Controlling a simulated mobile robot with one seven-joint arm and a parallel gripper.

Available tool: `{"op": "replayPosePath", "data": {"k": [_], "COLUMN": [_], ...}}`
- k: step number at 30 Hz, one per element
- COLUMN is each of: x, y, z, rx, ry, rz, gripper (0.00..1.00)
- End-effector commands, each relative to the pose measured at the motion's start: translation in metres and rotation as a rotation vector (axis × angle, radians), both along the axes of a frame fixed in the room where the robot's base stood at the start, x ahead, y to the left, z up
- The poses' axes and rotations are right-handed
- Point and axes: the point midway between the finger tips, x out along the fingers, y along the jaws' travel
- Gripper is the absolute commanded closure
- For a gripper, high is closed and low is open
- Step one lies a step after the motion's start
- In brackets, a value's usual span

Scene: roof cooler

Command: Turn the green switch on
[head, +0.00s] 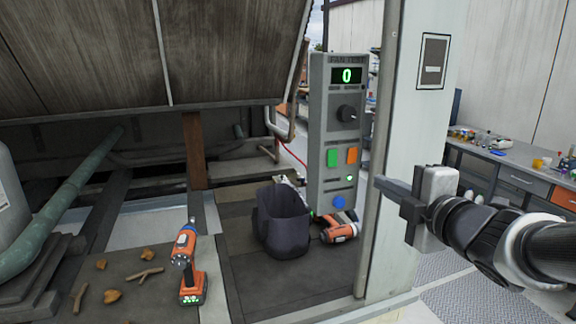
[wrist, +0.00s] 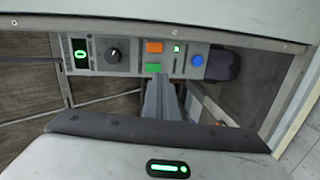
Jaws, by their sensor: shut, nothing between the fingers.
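The green switch (head: 332,157) is on the grey fan test panel (head: 317,120), left of an orange switch (head: 352,155) and below a black knob (head: 347,114). The display (head: 347,75) reads 0. My gripper (head: 378,181) is shut and empty, its tips pointing left, appearing right of the panel in front of the white post. In the wrist view the green switch (wrist: 153,68) shows just beyond my shut fingertips (wrist: 160,78). I cannot tell from the picture whether they touch it.
A blue button (head: 338,202) and a small green light (head: 349,178) sit lower on the panel. A white post (head: 400,200) stands right of it. A dark bag (head: 281,220) and orange drills (head: 190,265) are below. A workbench (head: 510,165) is at the right.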

Motion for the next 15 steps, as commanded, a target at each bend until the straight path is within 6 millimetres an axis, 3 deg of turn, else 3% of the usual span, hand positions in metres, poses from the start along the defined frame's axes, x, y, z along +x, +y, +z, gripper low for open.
{"op": "replayPosePath", "data": {"k": [15], "x": [-0.0025], "y": [0.0099], "z": [-0.0025], "rx": [-0.050], "ry": [-0.030], "rz": [0.076], "gripper": [1.00]}}
